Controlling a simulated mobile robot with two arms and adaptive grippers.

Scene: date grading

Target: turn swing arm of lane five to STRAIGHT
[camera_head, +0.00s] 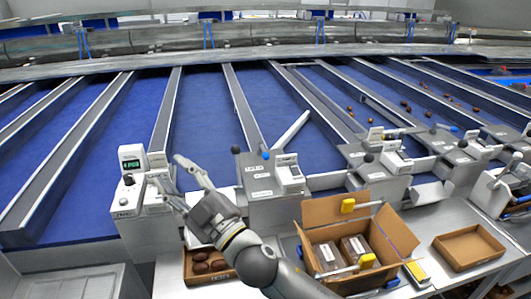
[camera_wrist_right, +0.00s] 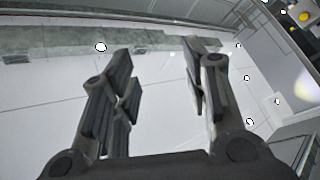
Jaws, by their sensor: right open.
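My right gripper (camera_head: 172,174) is open and reaches in from the bottom centre, over the metal housing at the lane ends beside a small display box. In the right wrist view its two fingers (camera_wrist_right: 165,90) stand wide apart with only a pale surface between them. A white swing arm (camera_head: 292,130) slants up and right across a blue lane, right of the gripper and apart from it. A blue knob (camera_head: 265,155) and a black knob (camera_head: 236,150) stand on the housing near its lower end. Lane numbers are too small to read. My left gripper is out of view.
An open cardboard carton (camera_head: 401,231) holding packs is at right front. A shallow box of dates (camera_head: 193,277) lies below my arm. Blue lanes (camera_head: 203,115) lie beyond.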

